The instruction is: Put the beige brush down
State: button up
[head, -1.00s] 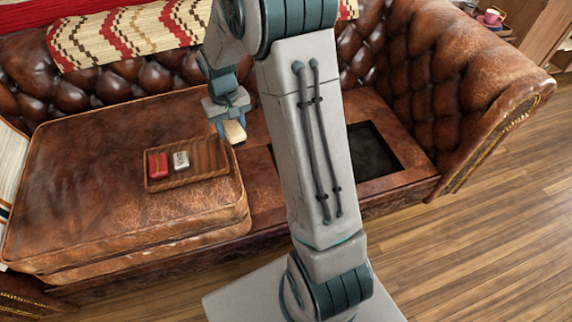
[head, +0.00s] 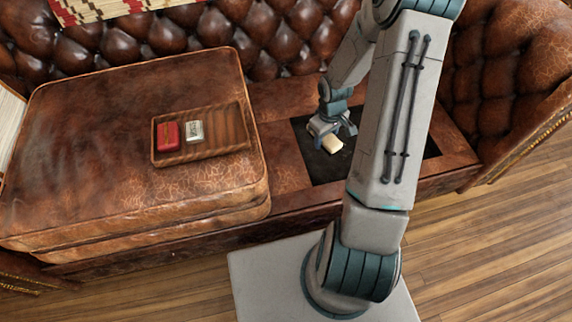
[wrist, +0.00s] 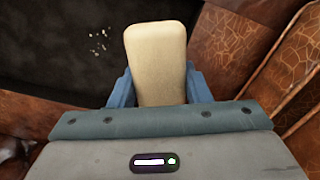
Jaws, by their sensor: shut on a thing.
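The beige brush (head: 333,145) is in my gripper (head: 328,138), over the dark panel (head: 316,167) set in the sofa's seat base. In the wrist view, the brush (wrist: 157,60) stands out as a pale rounded block between the blue fingers of my gripper (wrist: 157,88). The fingers are shut on its sides. The dark panel (wrist: 60,45) lies beyond it in that view. I cannot tell whether the brush touches the panel.
A wooden tray (head: 226,132) on the leather cushion (head: 90,150) at left holds a red box (head: 167,135) and a white-and-grey box (head: 194,131). The tufted backrest (head: 285,50) rises behind. The sofa arm (head: 540,90) stands at right.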

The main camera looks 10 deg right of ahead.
jog(key=b, duration=0.5)
send_over(287, 161)
notch_tip(287, 161, down, 8)
jog(key=shift+r, duration=0.1)
jog(key=shift+f+b, duration=0.9)
jog(key=shift+f, duration=1)
jog(key=shift+f, duration=0.2)
jog(key=o, duration=0.9)
jog(key=shift+r, duration=0.1)
